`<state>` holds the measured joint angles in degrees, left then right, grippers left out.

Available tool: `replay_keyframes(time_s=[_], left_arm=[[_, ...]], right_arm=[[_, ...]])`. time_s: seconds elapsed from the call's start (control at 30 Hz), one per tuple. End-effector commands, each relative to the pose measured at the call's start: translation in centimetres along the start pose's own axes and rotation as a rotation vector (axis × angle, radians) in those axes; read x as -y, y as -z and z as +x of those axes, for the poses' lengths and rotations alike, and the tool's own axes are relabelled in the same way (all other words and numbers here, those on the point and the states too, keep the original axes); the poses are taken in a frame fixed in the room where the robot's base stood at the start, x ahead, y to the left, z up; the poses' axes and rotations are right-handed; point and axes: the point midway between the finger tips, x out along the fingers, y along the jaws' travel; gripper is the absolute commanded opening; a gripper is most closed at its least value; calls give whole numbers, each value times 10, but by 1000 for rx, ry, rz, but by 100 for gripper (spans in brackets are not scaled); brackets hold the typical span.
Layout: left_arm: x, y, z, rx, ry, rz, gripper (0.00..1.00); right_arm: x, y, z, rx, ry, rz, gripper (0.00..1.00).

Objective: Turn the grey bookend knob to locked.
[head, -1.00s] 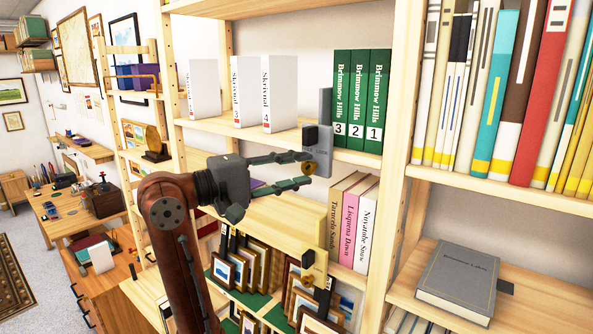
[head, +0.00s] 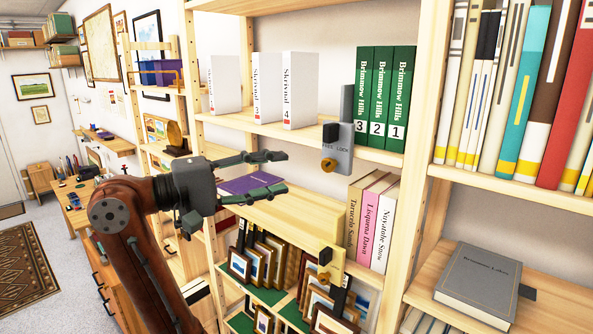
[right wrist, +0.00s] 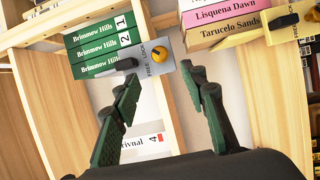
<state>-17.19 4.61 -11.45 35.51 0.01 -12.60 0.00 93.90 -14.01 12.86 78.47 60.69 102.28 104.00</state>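The grey bookend (head: 346,108) stands against the left side of the green Brimmow Hills books (head: 378,90). Its front plate has a black block, FREE and LOCK lettering and a round brass knob (head: 328,164). The knob also shows in the right wrist view (right wrist: 160,56), beyond the fingertips; I cannot tell which word it points to. My right gripper (head: 287,172) is open and empty, left of the knob and apart from it. Its spread fingers (right wrist: 165,80) show in the right wrist view. My left gripper is not in view.
A pale yellow bookend (head: 332,240) with its own knob stands on the shelf below, beside the Tarucolo Sands book (head: 358,213). White Skrivnal books (head: 299,90) stand left of the grey bookend, with a gap between. A shelf upright (head: 424,100) is on the right.

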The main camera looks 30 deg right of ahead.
Motion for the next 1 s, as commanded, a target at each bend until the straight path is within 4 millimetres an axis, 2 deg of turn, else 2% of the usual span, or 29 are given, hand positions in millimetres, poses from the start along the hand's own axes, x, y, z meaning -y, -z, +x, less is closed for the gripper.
replay_keyframes(time_s=[0.1,0.23,0.73,0.87,0.97,1.0], left_arm=[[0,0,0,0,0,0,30],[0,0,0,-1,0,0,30],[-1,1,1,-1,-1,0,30],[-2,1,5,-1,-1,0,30],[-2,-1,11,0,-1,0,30],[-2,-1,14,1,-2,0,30]], right_arm=[[0,0,-15,0,0,0,40],[0,0,-22,0,1,1,40],[2,2,-22,6,-8,-12,40],[20,23,-11,52,-103,-141,40],[50,57,1,126,-259,-358,40],[66,74,5,163,-338,-469,40]])
